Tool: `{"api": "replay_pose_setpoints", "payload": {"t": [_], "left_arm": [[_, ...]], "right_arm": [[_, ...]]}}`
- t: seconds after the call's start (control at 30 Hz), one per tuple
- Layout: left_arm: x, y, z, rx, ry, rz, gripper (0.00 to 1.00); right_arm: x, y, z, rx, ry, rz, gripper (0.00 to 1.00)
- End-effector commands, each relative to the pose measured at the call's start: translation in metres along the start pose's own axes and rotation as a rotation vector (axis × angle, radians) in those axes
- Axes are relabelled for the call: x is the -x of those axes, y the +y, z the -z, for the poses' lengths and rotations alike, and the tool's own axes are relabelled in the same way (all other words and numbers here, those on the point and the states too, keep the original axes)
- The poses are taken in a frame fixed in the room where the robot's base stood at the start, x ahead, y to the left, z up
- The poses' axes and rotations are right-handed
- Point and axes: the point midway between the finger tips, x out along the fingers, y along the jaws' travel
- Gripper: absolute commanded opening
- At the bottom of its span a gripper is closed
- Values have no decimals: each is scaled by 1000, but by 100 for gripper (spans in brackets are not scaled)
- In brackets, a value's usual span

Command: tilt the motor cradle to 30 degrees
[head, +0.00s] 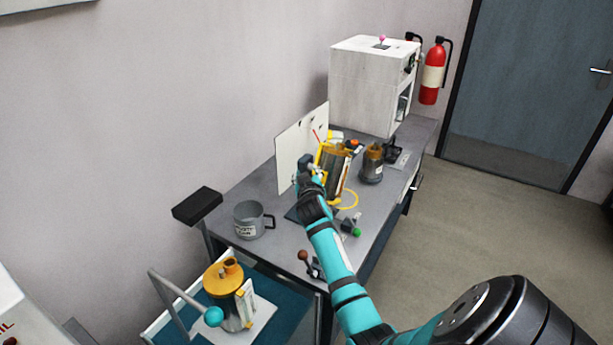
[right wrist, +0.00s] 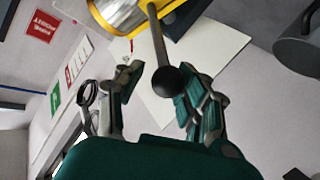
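The motor cradle is a yellow frame (head: 321,158) on the bench, holding a dark amber and silver motor (head: 338,172). In the right wrist view the cradle's yellow rim (right wrist: 178,18) and silver motor (right wrist: 122,12) show at the top. A dark rod with a black ball knob (right wrist: 173,80) runs down from the cradle. My right gripper (right wrist: 156,86) is open, with the knob between or just beyond its fingertips; contact cannot be told. In the head view my right gripper (head: 308,172) is at the cradle's left side and partly hides it. My left gripper is not in view.
A white panel (head: 294,155) stands behind the cradle. A grey mug (head: 250,222) is at the bench's left end, an amber-topped pump (head: 372,165) to the right. A lever (head: 306,260) and green knob (head: 356,232) sit near the front. A white cabinet (head: 362,85) stands behind.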

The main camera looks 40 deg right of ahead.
Motion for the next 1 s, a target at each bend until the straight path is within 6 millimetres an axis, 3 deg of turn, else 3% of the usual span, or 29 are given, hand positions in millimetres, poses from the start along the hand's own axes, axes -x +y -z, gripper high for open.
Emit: {"api": "replay_pose_setpoints", "payload": {"t": [0.1,0.47,1.0], "left_arm": [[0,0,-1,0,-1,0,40],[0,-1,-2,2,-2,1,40],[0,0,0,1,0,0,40]], "right_arm": [[0,0,0,0,-1,1,53],[7,-1,-2,1,-3,2,53],[105,-1,-2,0,-3,2,53]]}}
